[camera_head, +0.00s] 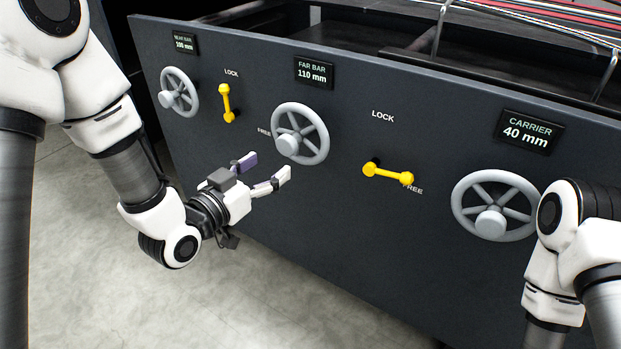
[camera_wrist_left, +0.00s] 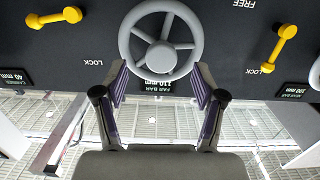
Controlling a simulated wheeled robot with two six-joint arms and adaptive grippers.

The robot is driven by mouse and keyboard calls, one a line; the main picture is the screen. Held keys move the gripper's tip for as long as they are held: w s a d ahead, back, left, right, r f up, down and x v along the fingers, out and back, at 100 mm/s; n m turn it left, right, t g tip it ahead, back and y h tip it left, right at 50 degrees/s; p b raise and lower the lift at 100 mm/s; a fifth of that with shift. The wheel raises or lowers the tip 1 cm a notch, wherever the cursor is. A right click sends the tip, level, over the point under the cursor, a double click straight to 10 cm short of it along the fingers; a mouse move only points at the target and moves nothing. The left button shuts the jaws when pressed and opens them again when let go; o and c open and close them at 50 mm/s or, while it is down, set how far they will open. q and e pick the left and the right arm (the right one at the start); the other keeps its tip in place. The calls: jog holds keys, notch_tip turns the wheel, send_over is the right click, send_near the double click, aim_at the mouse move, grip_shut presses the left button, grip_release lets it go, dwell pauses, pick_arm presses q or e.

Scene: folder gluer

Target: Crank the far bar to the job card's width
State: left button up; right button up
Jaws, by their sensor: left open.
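The far bar handwheel (camera_head: 300,133) is a grey spoked wheel with a knob-like hub on the dark panel. The FAR BAR display (camera_head: 314,73) above it reads 110 mm. My left gripper (camera_head: 266,168) is open and empty, just below and left of this wheel, apart from it in the head view. In the left wrist view the far bar wheel (camera_wrist_left: 161,40) shows upside down ahead of the two spread fingers (camera_wrist_left: 160,84). A yellow lever (camera_head: 388,174) right of the wheel lies sideways, its end by FREE. No job card is visible. My right gripper is out of view.
A smaller handwheel (camera_head: 179,92) with a 105 mm display (camera_head: 184,43) and an upright yellow lever (camera_head: 227,103) are at left. The carrier wheel (camera_head: 492,206) and its 40 mm display (camera_head: 526,132) are at right, near my right arm. The floor at left is clear.

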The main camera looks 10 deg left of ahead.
aim_at(284, 149)
pick_arm(q)
jog(key=shift+t, duration=0.4)
jog(key=x, duration=0.2)
jog(key=b+x, duration=0.1)
jog(key=x, duration=0.2)
jog(key=b+x, duration=0.1)
jog(key=x, duration=0.1)
jog(key=shift+w+r, duration=0.2)
jog(key=shift+r, duration=0.1)
grip_shut()
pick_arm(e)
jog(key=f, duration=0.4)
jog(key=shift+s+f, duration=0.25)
